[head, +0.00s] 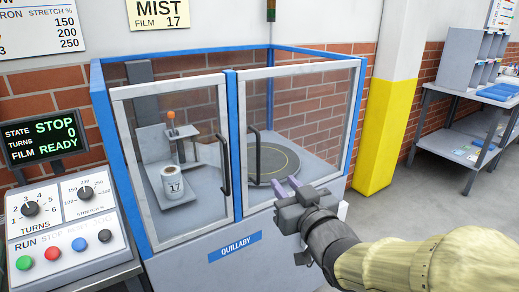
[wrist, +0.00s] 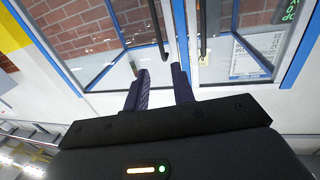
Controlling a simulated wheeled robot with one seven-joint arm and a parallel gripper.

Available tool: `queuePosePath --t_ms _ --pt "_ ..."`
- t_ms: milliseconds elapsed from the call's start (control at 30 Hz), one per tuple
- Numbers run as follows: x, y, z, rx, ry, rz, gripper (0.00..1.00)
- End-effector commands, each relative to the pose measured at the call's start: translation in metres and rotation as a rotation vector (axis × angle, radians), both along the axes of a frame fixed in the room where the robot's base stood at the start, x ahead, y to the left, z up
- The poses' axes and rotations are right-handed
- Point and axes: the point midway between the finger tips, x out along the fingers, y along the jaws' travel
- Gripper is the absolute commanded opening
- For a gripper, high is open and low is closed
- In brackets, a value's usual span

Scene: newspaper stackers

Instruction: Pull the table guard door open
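The table guard door (head: 300,75) is the right one of two white-framed clear doors on a blue-framed machine. It appears shut, with the round turntable (head: 272,163) behind it. Its dark bar handle (head: 256,158) is upright on the door's left side. In the wrist view, which is turned over, the handle (wrist: 158,32) runs down from the top edge. My gripper (head: 285,185) is in front of this door, right of and below the handle. Its two purple fingers are apart with nothing between them, and in the wrist view the gap (wrist: 160,78) lines up with the handle's end.
The left door has its own dark handle (head: 224,165) close by; behind it stands a film roll marked 17 (head: 173,182). A control panel (head: 62,215) is at the left. A yellow-based pillar (head: 383,135) and a shelf table (head: 455,110) are at the right.

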Motion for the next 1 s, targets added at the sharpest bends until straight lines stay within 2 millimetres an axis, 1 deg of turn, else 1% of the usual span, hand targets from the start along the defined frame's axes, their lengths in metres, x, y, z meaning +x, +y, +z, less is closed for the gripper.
queuePosePath --t_ms 33,367,633,1000 --pt "0.003 0.002 0.003 0.0 0.003 0.001 0.25" --pt "0.023 0.01 0.003 -0.002 0.005 -0.001 0.25" --pt "0.05 0.021 0.002 -0.002 0.004 -0.001 0.25" --pt "0.111 0.047 0.0 -0.001 0.001 -0.001 0.25"
